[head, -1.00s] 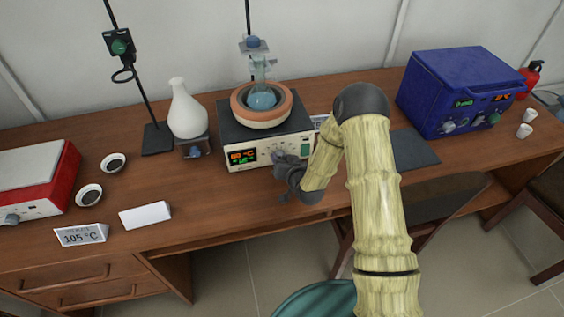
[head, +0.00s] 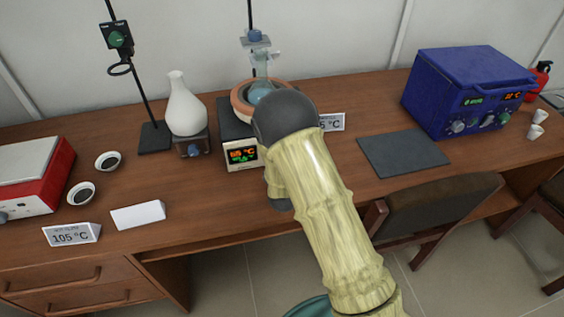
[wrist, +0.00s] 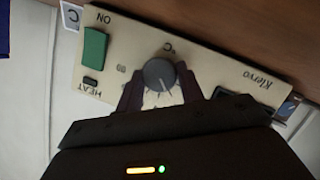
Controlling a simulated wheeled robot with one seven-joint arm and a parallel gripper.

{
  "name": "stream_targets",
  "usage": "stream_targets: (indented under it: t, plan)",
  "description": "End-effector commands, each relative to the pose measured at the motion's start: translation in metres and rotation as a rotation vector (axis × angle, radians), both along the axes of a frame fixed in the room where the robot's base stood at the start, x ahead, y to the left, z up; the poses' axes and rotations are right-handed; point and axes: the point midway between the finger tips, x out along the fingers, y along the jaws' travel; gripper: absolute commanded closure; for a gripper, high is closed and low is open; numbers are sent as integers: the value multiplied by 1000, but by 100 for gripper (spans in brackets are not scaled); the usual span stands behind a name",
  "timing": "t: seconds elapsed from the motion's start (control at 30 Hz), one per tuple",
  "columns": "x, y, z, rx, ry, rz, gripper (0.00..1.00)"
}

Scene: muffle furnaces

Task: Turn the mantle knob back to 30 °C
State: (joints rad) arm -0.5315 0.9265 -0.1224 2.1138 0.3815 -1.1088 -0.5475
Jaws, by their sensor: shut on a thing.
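The heating mantle (head: 233,132) stands on the bench in the head view, with a round flask (head: 261,93) in its ring. My arm covers much of its front panel; the lit display (head: 243,154) still shows, its digits too small to read surely. In the wrist view the grey mantle knob (wrist: 158,72) sits on the cream panel, upside down to me, with a light pointer line. My gripper (wrist: 160,82) has one dark finger on each side of the knob and is shut on it. In the head view the gripper and knob are hidden behind my arm.
A green switch (wrist: 94,55) marked ON lies left of the knob. A white flask (head: 186,108) stands left of the mantle. A dark mat (head: 404,153) and a blue furnace (head: 465,90) are to the right. A chair (head: 440,205) stands in front.

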Motion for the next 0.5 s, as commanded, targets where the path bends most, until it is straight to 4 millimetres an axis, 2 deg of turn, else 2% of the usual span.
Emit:
stream_targets:
  t: [0.03,0.5]
  plan:
    - [-3,1,-6,-46,-4,2,85]
    - [-3,3,-7,-424,-111,3,85]
